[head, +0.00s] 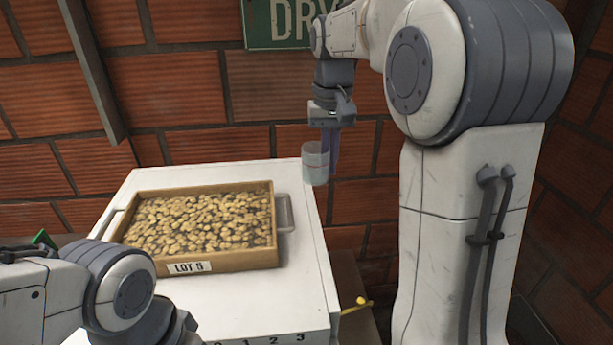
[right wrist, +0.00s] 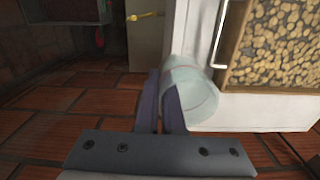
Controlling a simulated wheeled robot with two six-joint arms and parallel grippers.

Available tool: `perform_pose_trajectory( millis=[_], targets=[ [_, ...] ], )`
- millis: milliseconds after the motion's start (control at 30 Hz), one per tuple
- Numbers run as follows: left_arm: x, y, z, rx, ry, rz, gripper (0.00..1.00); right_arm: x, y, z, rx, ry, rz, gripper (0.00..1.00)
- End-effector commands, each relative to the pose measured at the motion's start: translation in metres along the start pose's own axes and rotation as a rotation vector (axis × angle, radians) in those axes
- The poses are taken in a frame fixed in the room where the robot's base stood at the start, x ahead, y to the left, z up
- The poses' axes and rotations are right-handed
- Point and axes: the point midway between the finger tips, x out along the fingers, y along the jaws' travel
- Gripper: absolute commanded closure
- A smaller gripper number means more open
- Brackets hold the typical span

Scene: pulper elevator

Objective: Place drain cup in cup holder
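A clear, pale drain cup (head: 315,163) hangs upright above the far right edge of the white machine in the head view. It also shows large in the right wrist view (right wrist: 200,95). My right gripper (head: 332,152) is at the cup's right side, its purple fingers close together at the cup's wall. In the right wrist view, the fingers (right wrist: 160,100) overlap the cup's left side; the exact contact is partly hidden. I cannot pick out a cup holder for certain. Part of my left arm shows at lower left, but its gripper is out of view.
The white machine (head: 305,270) carries a wooden tray (head: 222,262) of beans marked LOT 5. A grey loop bracket (head: 284,212) stands at the tray's right side. A yellow knob (head: 361,301) sticks out lower right. A brick wall (head: 190,95) with a green sign (head: 262,25) rises behind.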

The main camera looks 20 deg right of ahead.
Motion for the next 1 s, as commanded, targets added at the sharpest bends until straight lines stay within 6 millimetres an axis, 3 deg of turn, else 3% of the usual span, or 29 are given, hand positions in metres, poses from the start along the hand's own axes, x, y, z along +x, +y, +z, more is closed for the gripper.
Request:
perform_pose_trajectory(
  millis=[100,333,533,800,1000],
  targets=[
    [0.008,-0.001,0.000,0.000,0.000,0.000,0.50,-0.012,0.020,0.011,0.004,0.005,0.000,1.00],
    [0.013,-0.001,0.001,0.001,0.000,0.000,0.50,-0.028,0.041,0.024,0.001,0.002,0.000,1.00],
    [0.012,-0.001,0.001,0.001,0.000,0.000,0.50,-0.032,0.045,0.026,-0.015,0.001,0.000,1.00],
    [0.000,0.000,0.000,0.000,0.000,0.000,0.50,-0.035,0.044,0.015,-0.261,0.000,0.000,1.00],
    [-0.002,0.000,0.000,0.000,0.000,0.000,0.50,-0.031,0.040,0.011,-0.316,-0.001,0.000,1.00]
  ],
)
